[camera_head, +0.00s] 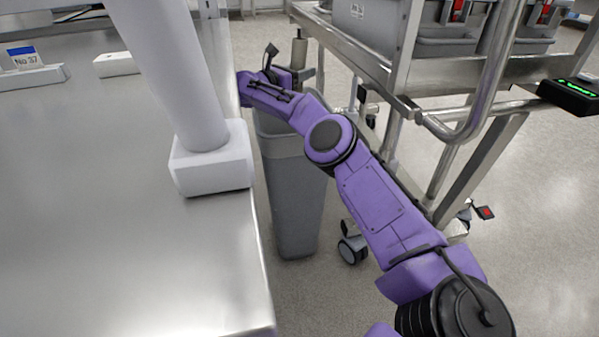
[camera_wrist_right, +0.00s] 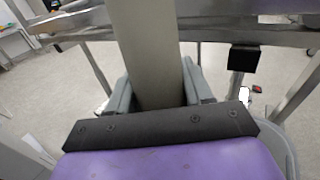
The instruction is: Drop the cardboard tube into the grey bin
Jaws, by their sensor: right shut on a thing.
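The cardboard tube (camera_head: 299,52) is a beige-grey cylinder standing roughly upright at the far end of my right arm in the head view. In the right wrist view the tube (camera_wrist_right: 150,50) runs up between the grey fingers of my right gripper (camera_wrist_right: 160,88), which is shut on it. The grey bin (camera_head: 296,195) is a tall open container on the floor beside the table. My right forearm crosses over the bin's mouth and hides much of its opening. The tube is near the bin's far side; its lower end is hidden. My left gripper is not in view.
A steel table (camera_head: 110,230) fills the left, with a thick white post (camera_head: 210,160) near its right edge. A metal trolley (camera_head: 400,95) carrying grey crates (camera_head: 375,25) stands close on the bin's right. Open floor (camera_head: 545,200) lies at the far right.

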